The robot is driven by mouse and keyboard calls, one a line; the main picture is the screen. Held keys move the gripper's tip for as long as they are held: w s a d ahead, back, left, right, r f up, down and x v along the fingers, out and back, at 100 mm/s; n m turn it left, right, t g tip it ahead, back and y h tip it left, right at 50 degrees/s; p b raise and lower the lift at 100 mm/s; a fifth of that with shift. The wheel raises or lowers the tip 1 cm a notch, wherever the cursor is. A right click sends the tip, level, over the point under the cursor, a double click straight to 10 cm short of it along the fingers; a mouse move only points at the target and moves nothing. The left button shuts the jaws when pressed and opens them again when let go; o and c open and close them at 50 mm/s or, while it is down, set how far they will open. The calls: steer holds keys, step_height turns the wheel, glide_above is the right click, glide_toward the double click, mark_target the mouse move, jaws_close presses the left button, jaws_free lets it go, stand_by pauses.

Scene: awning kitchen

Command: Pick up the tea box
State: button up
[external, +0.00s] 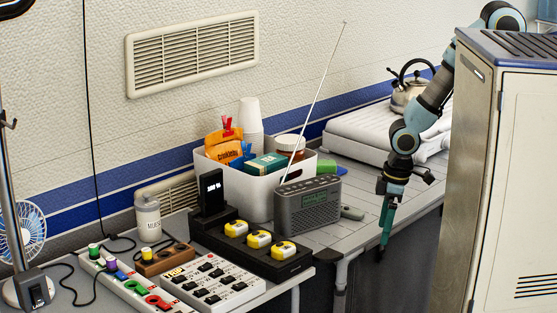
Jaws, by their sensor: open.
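A teal box (266,166), which looks like the tea box, lies in a white open bin (247,195) on the counter. Its top shows above the bin's rim; its lower part is hidden, and its label is too small to read. My gripper (382,248) points down, to the right of the bin and well apart from it, by the counter's front edge. It is open and I see nothing held in it.
The bin also holds an orange packet (223,148), white cups (250,117) and a brown jar (290,147). A grey radio (308,205) with a tall slanted antenna stands before the bin. A kettle (410,90) and tall cabinet (490,180) are right.

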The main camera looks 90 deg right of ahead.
steer(key=shift+c, duration=0.2)
steer(key=shift+c, duration=1)
